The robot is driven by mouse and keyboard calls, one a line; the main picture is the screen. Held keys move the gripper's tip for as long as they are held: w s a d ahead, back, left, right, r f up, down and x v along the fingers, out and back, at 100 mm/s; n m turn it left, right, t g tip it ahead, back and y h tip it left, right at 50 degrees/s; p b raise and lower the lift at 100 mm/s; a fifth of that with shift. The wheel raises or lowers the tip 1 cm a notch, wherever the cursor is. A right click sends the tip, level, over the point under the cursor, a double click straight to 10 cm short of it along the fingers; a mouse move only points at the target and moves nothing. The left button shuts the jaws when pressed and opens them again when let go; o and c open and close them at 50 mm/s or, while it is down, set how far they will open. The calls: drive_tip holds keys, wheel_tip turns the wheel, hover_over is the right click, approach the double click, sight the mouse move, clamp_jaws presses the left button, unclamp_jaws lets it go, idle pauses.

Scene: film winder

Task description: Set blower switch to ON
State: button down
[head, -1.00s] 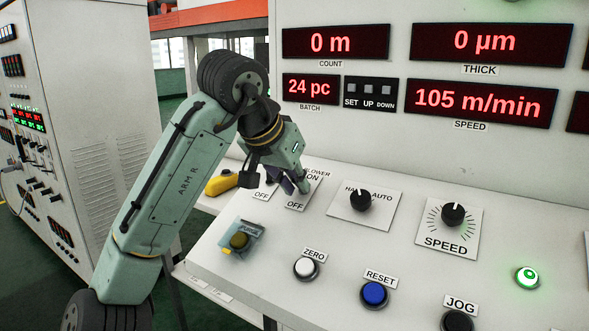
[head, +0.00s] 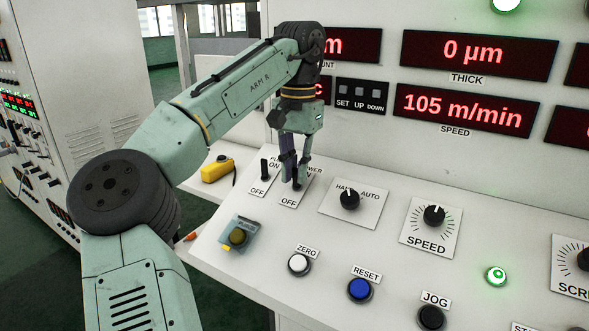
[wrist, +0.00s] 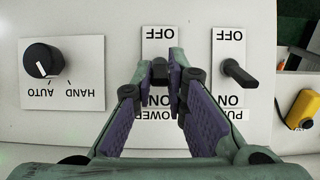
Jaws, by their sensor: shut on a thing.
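The blower switch (wrist: 160,70) is a small dark lever on a white plate (head: 289,203) marked ON and OFF. My gripper (head: 297,183) comes down on it from above. In the wrist view the purple-padded fingers (wrist: 160,78) are shut on the lever, one on each side. The fingers hide most of the lever in the head view, and its exact tilt cannot be told. In the wrist view, upside down, OFF shows beyond the fingertips and ON shows partly between the fingers.
The pump switch (wrist: 240,74) stands close beside my gripper. The HAND/AUTO knob (head: 349,199) is on the other side. A yellow pendant (head: 217,169) lies at the left. ZERO (head: 299,263) and RESET (head: 360,289) buttons and a covered button (head: 238,235) sit nearer on the panel.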

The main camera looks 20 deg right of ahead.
drive_tip(key=shift+y, duration=0.3)
idle(0.4)
drive_tip(key=c, duration=1.6)
unclamp_jaws()
drive_tip(key=shift+d, duration=0.1)
drive_tip(key=shift+f, duration=0.1)
